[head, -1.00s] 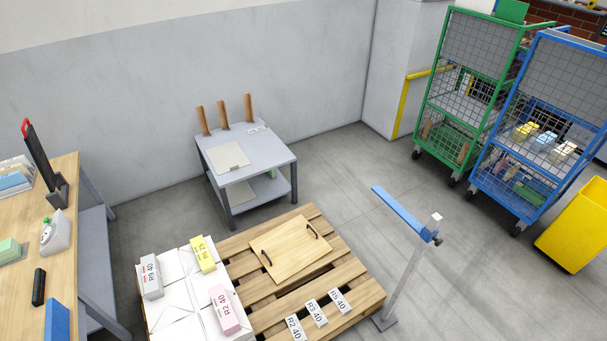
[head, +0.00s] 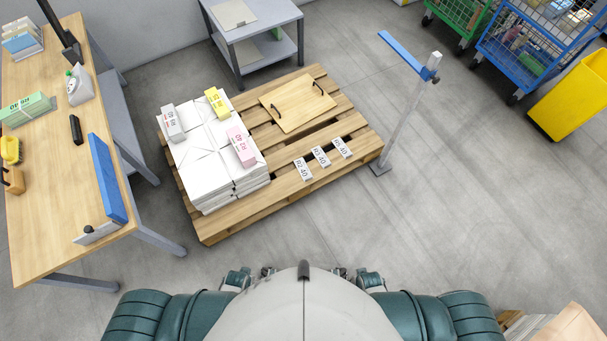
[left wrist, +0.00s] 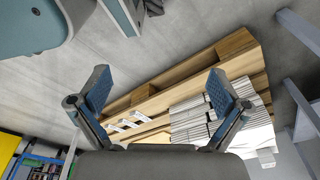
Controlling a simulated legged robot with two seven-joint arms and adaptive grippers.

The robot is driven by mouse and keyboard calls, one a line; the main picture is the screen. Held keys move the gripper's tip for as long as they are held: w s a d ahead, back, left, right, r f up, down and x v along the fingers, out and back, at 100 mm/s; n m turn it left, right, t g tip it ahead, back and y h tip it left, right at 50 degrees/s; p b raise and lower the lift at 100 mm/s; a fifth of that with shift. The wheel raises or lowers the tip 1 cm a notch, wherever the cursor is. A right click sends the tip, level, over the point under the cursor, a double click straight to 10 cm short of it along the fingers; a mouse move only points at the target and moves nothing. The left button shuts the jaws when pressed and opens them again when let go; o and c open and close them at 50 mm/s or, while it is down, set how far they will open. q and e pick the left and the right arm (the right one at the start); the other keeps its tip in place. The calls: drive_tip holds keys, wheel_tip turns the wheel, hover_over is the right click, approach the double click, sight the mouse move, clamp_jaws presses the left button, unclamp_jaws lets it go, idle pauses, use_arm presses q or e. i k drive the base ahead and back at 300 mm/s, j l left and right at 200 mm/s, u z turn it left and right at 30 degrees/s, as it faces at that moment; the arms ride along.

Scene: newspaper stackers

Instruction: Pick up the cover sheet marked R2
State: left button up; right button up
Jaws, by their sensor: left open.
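A pink sheet-topped pack marked R2 40 (head: 241,147) lies on the near right of the white stack (head: 207,180) on the wooden pallet. A white label, also marked R2 40 (head: 303,169), lies flat on the pallet's near slats. In the left wrist view, the stack (left wrist: 198,124) and pallet (left wrist: 240,52) show beyond my left gripper (left wrist: 157,76). The gripper is open and empty, its two fingers wide apart, and touches nothing. The pink pack cannot be made out in that view. My right gripper is not seen.
A yellow pack (head: 217,102) and a grey pack (head: 172,123) also lie on the stack. A handled board (head: 298,104) lies on the pallet. A post with a blue arm (head: 410,110) stands right. A wooden bench (head: 60,200) stands left. Floor before the pallet is clear.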

sight(306, 175)
drive_tip(key=i+l+u, duration=0.15)
drive_tip(key=i+l, duration=0.15)
drive_tip(key=i+l+u, duration=0.15)
drive_tip(key=l, duration=0.25)
drive_tip(key=i+l+u, duration=0.15)
drive_tip(key=i+l, duration=0.25)
drive_tip(key=i+l+u, duration=0.1)
drive_tip(key=l, duration=0.3)
drive_tip(key=i, duration=0.1)
